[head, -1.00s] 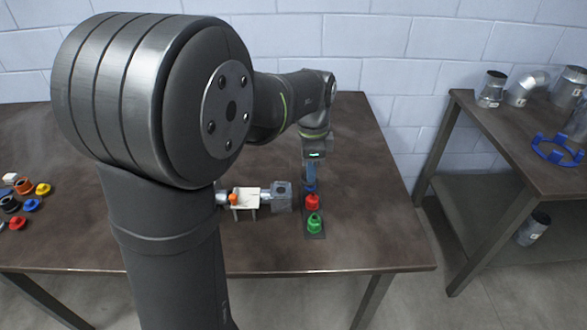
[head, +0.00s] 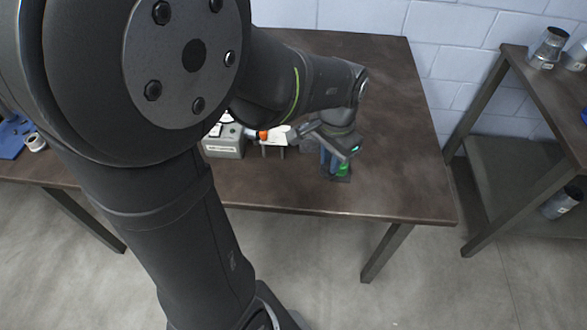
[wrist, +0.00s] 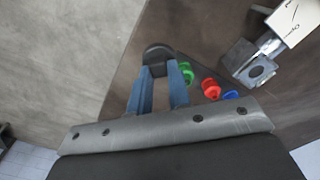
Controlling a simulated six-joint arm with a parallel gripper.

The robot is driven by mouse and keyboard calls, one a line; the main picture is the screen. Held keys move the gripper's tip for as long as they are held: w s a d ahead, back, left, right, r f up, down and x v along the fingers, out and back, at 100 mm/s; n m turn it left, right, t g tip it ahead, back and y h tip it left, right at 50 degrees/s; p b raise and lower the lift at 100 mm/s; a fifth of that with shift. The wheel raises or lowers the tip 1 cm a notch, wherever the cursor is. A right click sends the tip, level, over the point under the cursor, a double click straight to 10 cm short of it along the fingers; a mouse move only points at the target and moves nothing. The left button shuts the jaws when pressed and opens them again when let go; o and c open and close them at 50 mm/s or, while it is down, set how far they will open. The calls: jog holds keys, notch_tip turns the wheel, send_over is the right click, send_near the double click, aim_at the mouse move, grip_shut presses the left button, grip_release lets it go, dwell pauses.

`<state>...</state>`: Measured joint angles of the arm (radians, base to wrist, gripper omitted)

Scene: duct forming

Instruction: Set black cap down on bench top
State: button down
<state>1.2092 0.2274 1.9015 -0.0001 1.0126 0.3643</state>
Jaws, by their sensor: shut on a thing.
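My gripper (wrist: 159,72) has two blue fingers and is shut on a round black cap (wrist: 158,53) at its fingertips in the wrist view. The cap is near the front edge of the brown bench top (wrist: 210,30); I cannot tell whether it touches the surface. In the head view my gripper (head: 328,163) is low over the front right of the bench top (head: 280,192), and the black cap is hidden there. A green cap (wrist: 187,72) is just right of the fingers, with a red cap (wrist: 211,88) and a blue cap (wrist: 231,95) beyond it.
A metal block fitting (wrist: 250,65) and a white labelled part (wrist: 297,20) stand on the bench. A grey box (head: 223,146) is left of the gripper in the head view. A side table (head: 545,90) with metal ducts is at the right.

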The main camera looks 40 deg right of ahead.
jog(key=w+f, duration=0.2)
jog(key=w, duration=0.1)
jog(key=w+a+f, duration=0.1)
jog(key=w+f, duration=0.1)
jog(key=w, duration=0.2)
jog(key=w+f, duration=0.3)
jog(key=w, duration=0.1)
jog(key=shift+w+a, duration=0.1)
jog(key=shift+a, duration=0.05)
jog(key=shift+f, duration=1.9)
jog(key=shift+f, duration=0.1)
jog(key=c, duration=1.3)
grip_release()
jog(key=shift+c, duration=0.2)
notch_tip(320, 180, up, 12)
